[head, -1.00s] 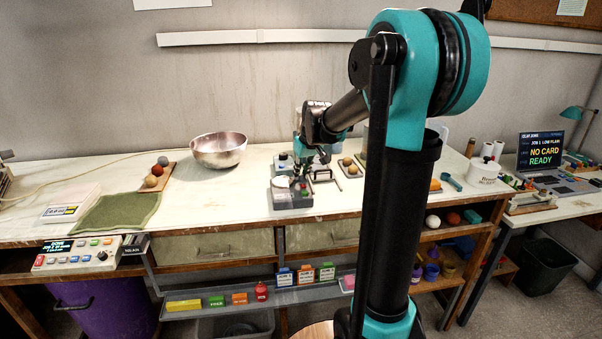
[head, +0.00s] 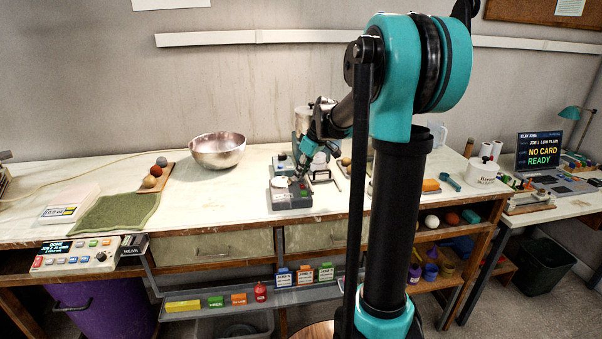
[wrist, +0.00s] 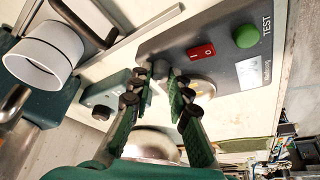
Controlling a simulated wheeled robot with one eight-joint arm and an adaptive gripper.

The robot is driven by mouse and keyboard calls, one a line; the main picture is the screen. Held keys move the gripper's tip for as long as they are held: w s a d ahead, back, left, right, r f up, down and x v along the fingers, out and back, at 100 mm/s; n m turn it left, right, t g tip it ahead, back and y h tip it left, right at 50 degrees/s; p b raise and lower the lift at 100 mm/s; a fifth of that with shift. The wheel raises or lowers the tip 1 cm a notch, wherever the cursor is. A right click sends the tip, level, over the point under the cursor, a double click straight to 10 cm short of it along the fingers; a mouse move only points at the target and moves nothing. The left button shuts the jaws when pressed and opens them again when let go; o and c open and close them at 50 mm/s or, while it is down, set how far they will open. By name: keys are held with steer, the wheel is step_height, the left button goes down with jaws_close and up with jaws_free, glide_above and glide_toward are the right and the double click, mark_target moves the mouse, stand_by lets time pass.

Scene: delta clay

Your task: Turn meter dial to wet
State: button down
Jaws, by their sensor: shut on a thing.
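The grey meter box (head: 292,200) stands on the bench in the head view, with a white round part on top. The wrist view shows its grey top (wrist: 222,50) with a red switch (wrist: 201,51), a green button (wrist: 245,36), the word TEST and a small light label or display. My gripper (wrist: 162,78) reaches over the near edge of this box. Its fingertips are close together on a small dark dial (wrist: 160,69), mostly hidden between them. The dial's pointer and markings cannot be read. In the head view my gripper (head: 299,174) is small at the meter.
A teal box with a dark knob (wrist: 103,111) stands beside the meter. A white cylinder (wrist: 43,56) is at the left of the wrist view. A metal bowl (head: 218,150), green mat (head: 117,213) and scale (head: 70,204) are on the bench's left, with bare bench between.

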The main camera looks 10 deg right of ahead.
steer(key=c, duration=1.4)
jaws_free()
steer(key=shift+c, duration=0.2)
steer(key=v, duration=1.2)
steer(key=shift+a, duration=0.1)
